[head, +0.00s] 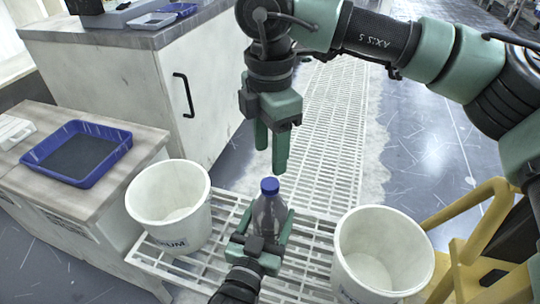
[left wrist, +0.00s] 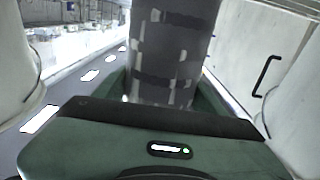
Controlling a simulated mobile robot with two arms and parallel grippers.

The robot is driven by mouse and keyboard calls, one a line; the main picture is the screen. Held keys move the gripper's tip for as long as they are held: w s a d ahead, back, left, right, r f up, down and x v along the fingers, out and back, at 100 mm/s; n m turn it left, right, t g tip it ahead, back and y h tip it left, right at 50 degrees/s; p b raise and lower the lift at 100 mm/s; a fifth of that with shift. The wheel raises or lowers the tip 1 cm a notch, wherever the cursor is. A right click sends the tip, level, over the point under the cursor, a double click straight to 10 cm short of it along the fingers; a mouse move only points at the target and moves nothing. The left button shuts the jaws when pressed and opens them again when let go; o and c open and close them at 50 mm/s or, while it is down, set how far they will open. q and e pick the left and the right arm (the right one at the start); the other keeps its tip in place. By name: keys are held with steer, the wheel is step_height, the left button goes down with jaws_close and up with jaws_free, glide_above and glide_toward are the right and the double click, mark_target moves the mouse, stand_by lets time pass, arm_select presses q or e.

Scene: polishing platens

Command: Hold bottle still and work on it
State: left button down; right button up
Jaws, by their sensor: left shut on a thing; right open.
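My right gripper (head: 271,150) is open and empty, pointing down above the cap with a small gap. The lower part of the bottle is hidden by my left gripper.
A white bucket (head: 146,211) stands left of the bottle and another (head: 347,262) stands right. A blue tray (head: 113,153) lies on the left counter. A yellow frame (head: 470,250) is at lower right. The white grating (head: 318,130) runs back along the floor.

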mark_target(270, 183)
step_height(270, 183, down, 8)
steer(key=shift+r, duration=0.15)
steer(key=shift+c, duration=0.2)
jaws_close()
steer(key=n, duration=0.3)
stand_by(0.4)
